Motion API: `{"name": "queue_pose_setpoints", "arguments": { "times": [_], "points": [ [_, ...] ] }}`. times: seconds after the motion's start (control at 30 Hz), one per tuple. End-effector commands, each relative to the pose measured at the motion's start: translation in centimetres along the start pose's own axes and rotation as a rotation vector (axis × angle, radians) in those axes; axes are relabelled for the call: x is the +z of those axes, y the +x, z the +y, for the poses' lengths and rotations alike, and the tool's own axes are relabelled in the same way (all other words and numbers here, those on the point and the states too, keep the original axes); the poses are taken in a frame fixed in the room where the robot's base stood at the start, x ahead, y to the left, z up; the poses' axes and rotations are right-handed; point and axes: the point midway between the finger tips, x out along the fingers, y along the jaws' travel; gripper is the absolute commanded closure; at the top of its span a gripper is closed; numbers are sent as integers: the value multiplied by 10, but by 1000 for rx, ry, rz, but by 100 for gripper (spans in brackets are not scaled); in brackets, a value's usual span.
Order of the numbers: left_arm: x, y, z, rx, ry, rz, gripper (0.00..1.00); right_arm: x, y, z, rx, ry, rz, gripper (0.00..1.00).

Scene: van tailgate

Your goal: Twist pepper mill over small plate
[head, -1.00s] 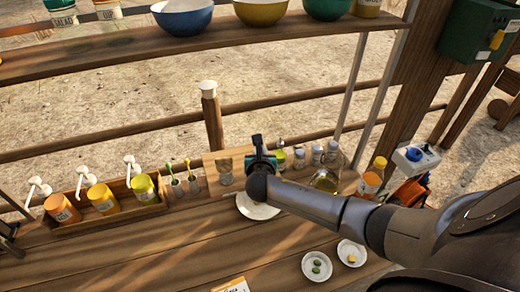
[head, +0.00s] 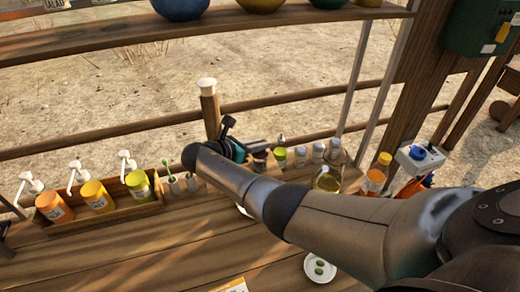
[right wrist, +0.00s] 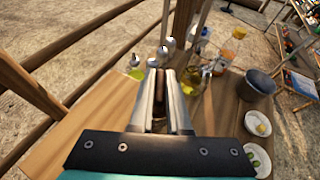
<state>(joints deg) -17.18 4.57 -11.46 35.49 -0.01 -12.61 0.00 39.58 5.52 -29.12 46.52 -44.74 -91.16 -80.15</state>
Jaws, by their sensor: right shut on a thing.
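My right gripper (head: 258,146) is above the wooden counter, in front of the row of jars, with its fingers pointing right. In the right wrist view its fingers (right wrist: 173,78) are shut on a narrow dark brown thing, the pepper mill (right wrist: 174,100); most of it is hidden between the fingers. A white small plate (head: 243,210) lies on the counter below my right arm, which hides nearly all of it. Another small white plate (head: 320,268) with green pieces is at the front right.
A wooden caddy (head: 150,213) with pump bottles stands at the left. Spice jars, an oil bottle (head: 328,179) and an orange bottle (head: 376,175) line the back edge. A shelf (head: 250,28) with bowls is above. The front left counter is bare.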

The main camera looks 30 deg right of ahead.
Motion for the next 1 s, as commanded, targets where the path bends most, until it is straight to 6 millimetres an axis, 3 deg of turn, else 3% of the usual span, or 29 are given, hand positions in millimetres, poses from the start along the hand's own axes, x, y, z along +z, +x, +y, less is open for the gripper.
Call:
{"name": "queue_pose_setpoints", "arguments": {
  "times": [0.23,0.77,0.8,1.0],
  "points": [
    [1,13,0,0,0,0,62,-2,1,0,-69,28,0,100],
    [1,15,0,0,0,1,62,0,1,-1,-89,35,0,100],
    [1,15,0,0,0,1,62,0,1,-1,-89,35,0,84],
    [1,15,0,0,0,1,62,0,1,0,-88,35,0,61]
  ]
}}
